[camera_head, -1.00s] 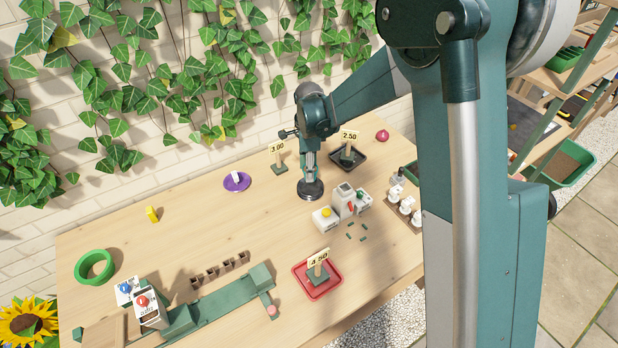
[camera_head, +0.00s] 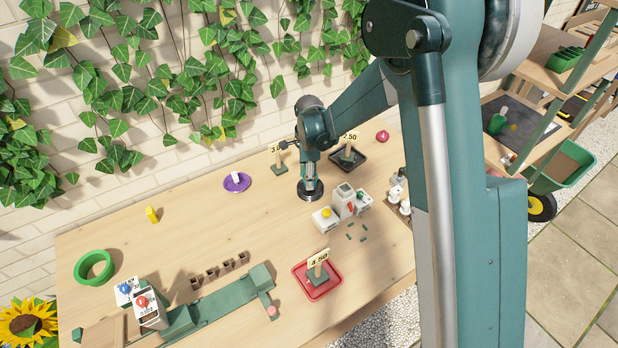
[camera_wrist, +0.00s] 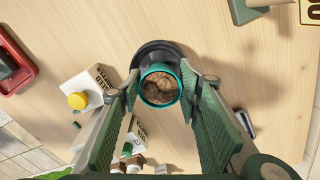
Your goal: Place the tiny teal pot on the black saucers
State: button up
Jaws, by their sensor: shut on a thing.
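The tiny teal pot (camera_wrist: 160,88) is round and holds brown gravel-like lumps. My gripper (camera_wrist: 161,92) is shut on it, with one green-padded finger on each side. A round black saucer (camera_wrist: 157,49) lies under the pot, its rim showing mostly beyond it. In the head view my gripper (camera_head: 310,178) points down over the black saucer (camera_head: 311,196), and the pot is hard to make out between the fingers. I cannot tell whether the pot's base touches the saucer.
White boxes (camera_head: 326,218) stand close to the right of the saucer. Price-sign stands and a dark square tray (camera_head: 348,159) are behind it. A purple saucer (camera_head: 237,182) lies left, and a red tray (camera_head: 317,292) lies in front. The tabletop left of the saucer is clear.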

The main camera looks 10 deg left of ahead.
jog(key=shift+f, duration=0.2)
jog(key=o, duration=0.9)
jog(key=shift+r, duration=0.2)
notch_tip(320, 180, up, 12)
jog(key=shift+r+p, duration=0.1)
jog(key=shift+p, duration=0.2)
dwell(0.5)
